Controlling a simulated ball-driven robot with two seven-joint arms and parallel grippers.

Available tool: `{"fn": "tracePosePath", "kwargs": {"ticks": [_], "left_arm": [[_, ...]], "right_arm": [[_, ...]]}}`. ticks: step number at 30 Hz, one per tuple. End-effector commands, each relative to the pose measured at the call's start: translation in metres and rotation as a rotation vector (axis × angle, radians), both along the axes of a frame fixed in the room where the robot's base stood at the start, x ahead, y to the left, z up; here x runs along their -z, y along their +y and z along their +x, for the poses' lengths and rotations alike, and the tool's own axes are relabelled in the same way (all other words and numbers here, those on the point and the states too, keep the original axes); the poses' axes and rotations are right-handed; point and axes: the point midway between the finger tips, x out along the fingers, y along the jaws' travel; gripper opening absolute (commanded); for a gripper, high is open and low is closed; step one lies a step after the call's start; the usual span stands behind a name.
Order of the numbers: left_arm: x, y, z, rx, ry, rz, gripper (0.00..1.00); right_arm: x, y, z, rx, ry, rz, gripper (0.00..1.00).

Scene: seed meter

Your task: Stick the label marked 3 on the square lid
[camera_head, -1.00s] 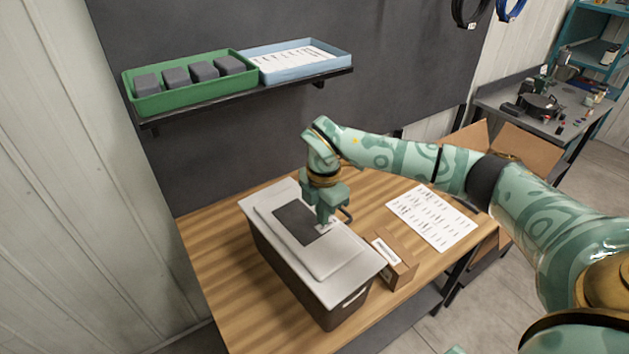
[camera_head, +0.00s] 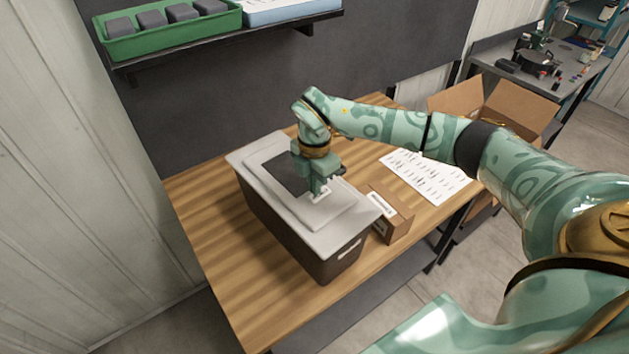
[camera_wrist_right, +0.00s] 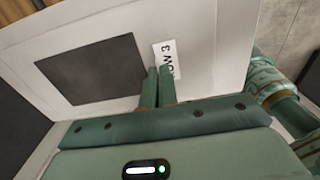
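The light-grey lid (camera_head: 333,222) sits on a dark bin on the wooden table. It has a raised panel with a dark square patch (camera_head: 284,172). My right gripper (camera_head: 319,192) points down over the lid, in front of the patch. In the right wrist view its fingers (camera_wrist_right: 158,72) are close together at the edge of a white label (camera_wrist_right: 166,58) reading "ROW 3". The label lies beside the dark patch (camera_wrist_right: 92,69) in that view. I cannot tell whether it touches the lid. My left gripper is not in view.
A small cardboard box (camera_head: 398,222) with a white label stands right of the bin. A printed sheet (camera_head: 428,178) lies behind it. A green tray (camera_head: 172,38) and a blue tray (camera_head: 290,13) sit on the wall shelf. The table's left side is bare.

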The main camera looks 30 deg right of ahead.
Motion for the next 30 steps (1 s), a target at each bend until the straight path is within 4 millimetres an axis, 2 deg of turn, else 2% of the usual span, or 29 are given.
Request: {"fn": "tracePosePath", "kwargs": {"ticks": [30], "left_arm": [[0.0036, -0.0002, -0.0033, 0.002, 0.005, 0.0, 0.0]], "right_arm": [[0.0059, 0.0001, 0.0001, 0.0, 0.0, 0.0, 0.0]]}}
